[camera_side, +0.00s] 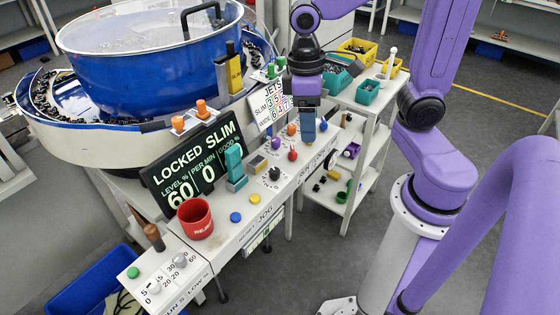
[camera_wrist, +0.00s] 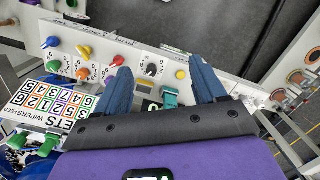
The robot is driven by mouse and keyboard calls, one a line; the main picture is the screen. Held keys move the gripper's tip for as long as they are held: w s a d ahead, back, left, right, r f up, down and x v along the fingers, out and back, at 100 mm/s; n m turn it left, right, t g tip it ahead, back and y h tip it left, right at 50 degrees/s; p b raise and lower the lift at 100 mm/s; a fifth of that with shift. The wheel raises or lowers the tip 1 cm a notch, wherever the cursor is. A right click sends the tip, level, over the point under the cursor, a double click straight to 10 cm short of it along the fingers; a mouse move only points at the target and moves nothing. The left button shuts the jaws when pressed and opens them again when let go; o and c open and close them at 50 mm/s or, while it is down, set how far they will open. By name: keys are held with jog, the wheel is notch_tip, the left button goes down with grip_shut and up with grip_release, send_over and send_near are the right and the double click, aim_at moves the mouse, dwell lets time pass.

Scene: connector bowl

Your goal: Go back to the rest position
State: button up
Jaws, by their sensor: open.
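My gripper (camera_side: 308,138) hangs over the white control panel (camera_side: 232,235) in the side view, with its blue fingers pointing down near the far end of the panel. In the wrist view the two blue fingers of my gripper (camera_wrist: 158,68) stand apart with nothing held between them. A black dial (camera_wrist: 151,68) and a teal part (camera_wrist: 169,97) show between the fingers, below them on the panel. From these views I cannot tell how high the fingertips are above the knobs.
A blue bowl feeder (camera_side: 150,75) stands at the left, with the display (camera_side: 190,165) reading LOCKED SLIM before it. A red cup (camera_side: 195,218) and a teal lever (camera_side: 235,167) stand on the panel. A white cart (camera_side: 365,125) with bins is behind right. Open floor lies in front.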

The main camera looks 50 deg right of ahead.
jog(key=s+a+f+n+t, duration=0.1)
jog(key=s+n, duration=0.5)
jog(key=s, duration=0.5)
jog(key=shift+f+n+y, duration=0.2)
jog(key=shift+n+y, duration=0.2)
dwell(0.8)
